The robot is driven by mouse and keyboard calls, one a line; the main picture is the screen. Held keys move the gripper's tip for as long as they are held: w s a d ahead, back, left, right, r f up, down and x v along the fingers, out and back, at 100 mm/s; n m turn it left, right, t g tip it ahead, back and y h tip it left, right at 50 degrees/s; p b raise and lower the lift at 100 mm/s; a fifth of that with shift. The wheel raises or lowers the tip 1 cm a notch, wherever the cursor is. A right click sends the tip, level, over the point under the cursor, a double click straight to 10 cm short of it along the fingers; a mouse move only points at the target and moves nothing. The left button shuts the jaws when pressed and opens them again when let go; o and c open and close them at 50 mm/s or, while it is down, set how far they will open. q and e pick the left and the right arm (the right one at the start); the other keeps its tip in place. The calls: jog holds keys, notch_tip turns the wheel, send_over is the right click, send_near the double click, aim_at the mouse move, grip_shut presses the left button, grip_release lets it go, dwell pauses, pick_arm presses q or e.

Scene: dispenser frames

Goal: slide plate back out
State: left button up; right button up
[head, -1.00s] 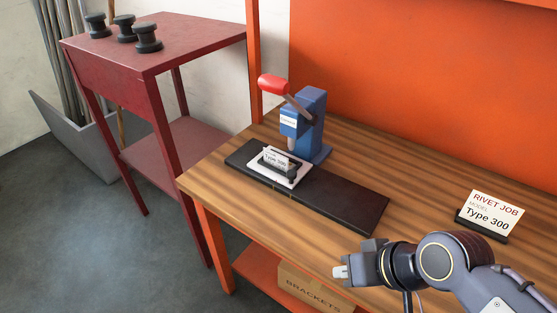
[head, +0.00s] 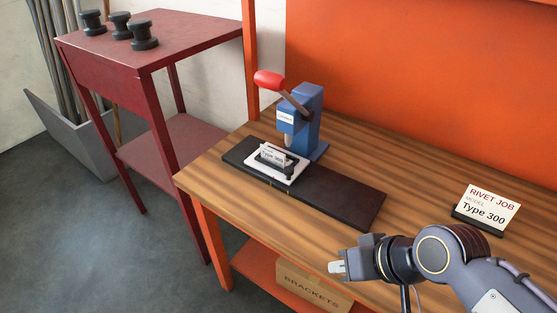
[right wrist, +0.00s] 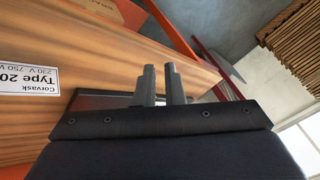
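The white plate (head: 290,178) sits at the left end of the dark rail (head: 345,203), under the blue press (head: 306,118). The press's red-knobbed lever (head: 269,80) is raised. My right gripper (head: 337,267) is in front of the bench edge, to the right of the plate and well apart from it. In the right wrist view its two fingers (right wrist: 161,85) stand a narrow gap apart with nothing between them. My left gripper is out of view.
A job card (head: 486,206) reading "RIVET JOB Model Type 300" stands at the right of the bench. A red side table (head: 165,50) with black spools (head: 143,37) stands at the left. A brackets box (head: 305,287) is on the lower shelf. The bench's middle right is clear.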

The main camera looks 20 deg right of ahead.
jog(key=o, duration=0.7)
jog(key=shift+g+y, duration=0.3)
jog(key=w, duration=0.2)
jog(key=w+d+r, duration=0.1)
jog(key=w, duration=0.1)
jog(key=w+r, duration=0.1)
jog(key=w, duration=0.1)
jog(key=shift+w+d, duration=0.15)
jog(key=shift+d, duration=0.1)
jog(key=shift+o, duration=0.4)
jog(key=w+d, duration=0.1)
jog(key=w, duration=0.7)
jog(key=shift+d+g+h+b, duration=0.15)
jog(key=shift+g+h+b, duration=0.15)
jog(key=shift+g+h, duration=0.1)
jog(key=h, duration=0.4)
send_near(289, 169)
jog(key=x, duration=0.8)
jog(key=shift+w+f+b, duration=0.1)
jog(key=shift+f+b, duration=0.2)
jog(key=shift+b, duration=0.1)
grip_shut()
